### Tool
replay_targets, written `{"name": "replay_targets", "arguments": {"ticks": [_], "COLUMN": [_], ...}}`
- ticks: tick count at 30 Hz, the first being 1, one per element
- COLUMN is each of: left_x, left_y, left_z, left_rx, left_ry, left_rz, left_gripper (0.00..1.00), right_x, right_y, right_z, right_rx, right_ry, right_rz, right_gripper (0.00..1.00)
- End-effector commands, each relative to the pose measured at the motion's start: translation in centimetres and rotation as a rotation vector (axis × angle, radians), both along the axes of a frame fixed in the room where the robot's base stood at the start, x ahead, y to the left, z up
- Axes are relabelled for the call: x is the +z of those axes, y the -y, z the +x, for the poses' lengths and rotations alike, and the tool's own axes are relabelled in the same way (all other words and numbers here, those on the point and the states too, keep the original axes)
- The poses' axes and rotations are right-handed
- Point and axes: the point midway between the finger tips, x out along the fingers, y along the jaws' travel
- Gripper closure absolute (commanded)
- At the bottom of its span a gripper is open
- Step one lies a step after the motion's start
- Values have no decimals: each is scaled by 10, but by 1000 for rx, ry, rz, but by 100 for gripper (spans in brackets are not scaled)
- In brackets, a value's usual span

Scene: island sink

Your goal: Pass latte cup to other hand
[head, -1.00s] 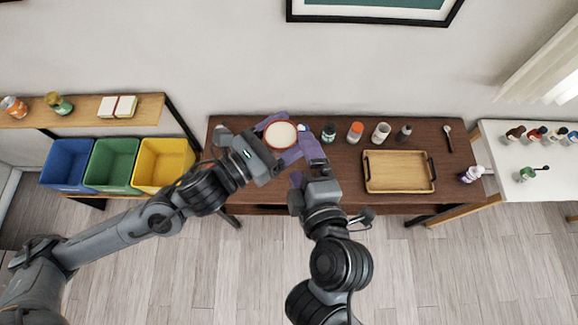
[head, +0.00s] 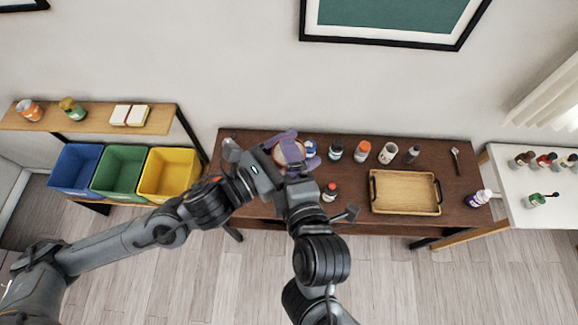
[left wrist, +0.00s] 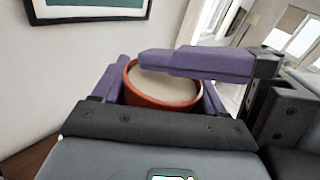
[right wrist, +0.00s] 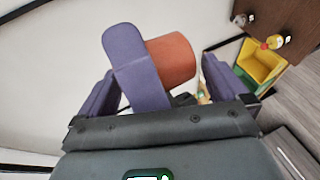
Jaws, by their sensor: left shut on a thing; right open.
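The latte cup (head: 289,153) is reddish-orange with a pale top. It is mostly covered by purple fingers in the head view. My left gripper (head: 283,147) is shut on it and holds it over the dark table. In the left wrist view the cup (left wrist: 165,88) sits between the left fingers, and a purple finger of my right gripper crosses over its far rim. My right gripper (head: 301,161) is open and close to the cup. In the right wrist view the cup's orange side (right wrist: 175,59) lies between the spread right fingers, partly behind a left finger. Contact with the right fingers is unclear.
Several bottles and jars, among them an orange-capped one (head: 363,148), line the back of the dark table (head: 350,214). A small bottle (head: 330,192) stands just right of the right gripper. A wooden tray (head: 405,190) lies farther right. Colored bins (head: 168,175) stand left.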

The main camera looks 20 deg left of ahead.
Motion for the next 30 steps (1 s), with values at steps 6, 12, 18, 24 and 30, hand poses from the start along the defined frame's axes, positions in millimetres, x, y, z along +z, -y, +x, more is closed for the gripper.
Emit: {"name": "replay_targets", "arguments": {"ticks": [6, 12, 18, 24, 30], "left_x": [9, 10, 11, 8, 6], "left_y": [2, 2, 1, 2, 3], "left_z": [-2, -2, -1, -2, -3], "left_rx": [-7, -6, -5, -8, -11], "left_ry": [17, 20, 22, 16, 11], "left_rz": [-13, -14, -16, -12, -10], "left_gripper": [68, 67, 22, 0, 0], "right_x": [-7, -8, -8, -6, -4], "right_y": [0, 0, 0, -1, -1], "right_z": [0, 0, 0, 0, 0], "right_rx": [-1, -1, -1, 0, 2], "right_ry": [-16, -19, -18, -13, -9], "right_rz": [-9, -11, -11, -9, -7], "right_gripper": [0, 24, 50, 75, 75]}}
